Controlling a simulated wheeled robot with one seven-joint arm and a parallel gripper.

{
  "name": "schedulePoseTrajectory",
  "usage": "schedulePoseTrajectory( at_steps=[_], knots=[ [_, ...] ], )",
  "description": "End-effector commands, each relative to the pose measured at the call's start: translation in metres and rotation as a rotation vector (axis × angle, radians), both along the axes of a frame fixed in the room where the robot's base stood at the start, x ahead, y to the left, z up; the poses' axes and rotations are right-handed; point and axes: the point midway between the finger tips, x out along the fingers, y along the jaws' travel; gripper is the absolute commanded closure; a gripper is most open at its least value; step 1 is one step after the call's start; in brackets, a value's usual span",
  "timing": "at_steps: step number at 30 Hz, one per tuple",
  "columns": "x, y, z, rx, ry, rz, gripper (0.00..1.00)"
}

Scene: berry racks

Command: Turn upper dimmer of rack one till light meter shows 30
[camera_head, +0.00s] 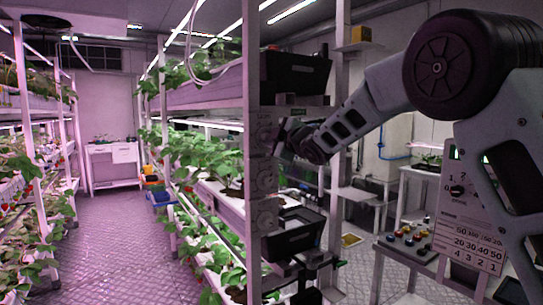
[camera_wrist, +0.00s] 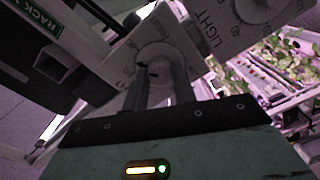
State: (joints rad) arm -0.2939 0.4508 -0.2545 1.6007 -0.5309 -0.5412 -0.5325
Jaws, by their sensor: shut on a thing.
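My gripper (camera_head: 284,136) reaches from the right to the upper dial (camera_head: 265,135) on the post of the near rack. In the wrist view my gripper (camera_wrist: 158,76) has its two fingers on either side of a round pale knob (camera_wrist: 155,54), shut on it. A RACK 1 label (camera_wrist: 42,27) shows at the upper left. I cannot make out a light meter reading.
A white board (camera_head: 470,245) with printed numbers stands at the right, partly behind my arm. A table with coloured buttons (camera_head: 412,235) is near it. The aisle floor (camera_head: 115,235) on the left is clear.

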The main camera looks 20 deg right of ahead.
Motion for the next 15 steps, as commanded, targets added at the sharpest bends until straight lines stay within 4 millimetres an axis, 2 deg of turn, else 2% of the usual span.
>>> schedulePoseTrajectory(
  at_steps=[1, 15],
  knots=[
    [-0.0004, 0.0010, -0.0072, -0.042, -0.016, 0.002, 0.96],
    [-0.0002, 0.0009, -0.0060, -0.466, -0.152, 0.000, 0.96]
  ],
)
